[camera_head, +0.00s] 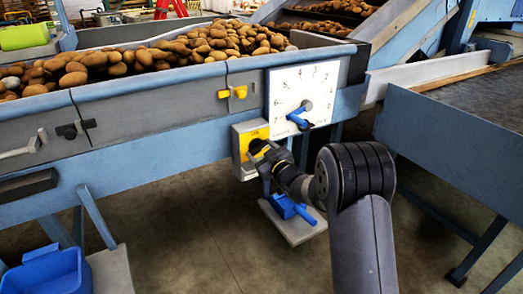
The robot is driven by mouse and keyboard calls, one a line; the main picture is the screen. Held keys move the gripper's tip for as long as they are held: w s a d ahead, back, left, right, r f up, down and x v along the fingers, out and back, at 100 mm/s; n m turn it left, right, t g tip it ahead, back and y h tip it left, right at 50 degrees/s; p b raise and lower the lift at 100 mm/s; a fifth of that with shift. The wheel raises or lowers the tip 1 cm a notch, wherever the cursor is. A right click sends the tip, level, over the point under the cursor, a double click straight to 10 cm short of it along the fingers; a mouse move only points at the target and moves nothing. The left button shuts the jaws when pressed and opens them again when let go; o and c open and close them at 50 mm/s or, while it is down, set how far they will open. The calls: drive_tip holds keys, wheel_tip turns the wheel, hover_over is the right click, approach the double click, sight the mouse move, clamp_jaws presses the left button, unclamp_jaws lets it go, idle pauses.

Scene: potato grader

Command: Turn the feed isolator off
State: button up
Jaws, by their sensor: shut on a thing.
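The feed isolator (238,141) is a grey box with a yellow face, mounted on the blue frame below the potato trough. A dark rotary knob (257,147) sits on its yellow face. My gripper (261,156) is at the front of the box, shut on the knob. My dark wrist and arm come in from the lower right and hide the box's lower right side. The knob's angle is hard to tell, as the fingers partly cover it.
A white numbered dial (318,82) with a blue lever (298,117) is close above right. A blue-handled item (289,207) lies on a low grey plate (302,230) below. A blue bin (45,272) stands lower left. A grey-topped table (450,125) is at right.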

drive_tip(key=shift+m+p, duration=0.45)
drive_tip(key=shift+m, duration=1.45)
drive_tip(key=o, duration=1)
drive_tip(key=v, duration=1)
drive_tip(key=shift+s+d+p, duration=0.25)
drive_tip(key=shift+s+p, duration=0.05)
drive_tip(key=shift+s, duration=0.05)
drive_tip(key=shift+w, duration=0.1)
drive_tip(key=x, duration=1)
drive_tip(key=shift+w+a+b, duration=0.25)
drive_tip(key=shift+b, duration=0.05)
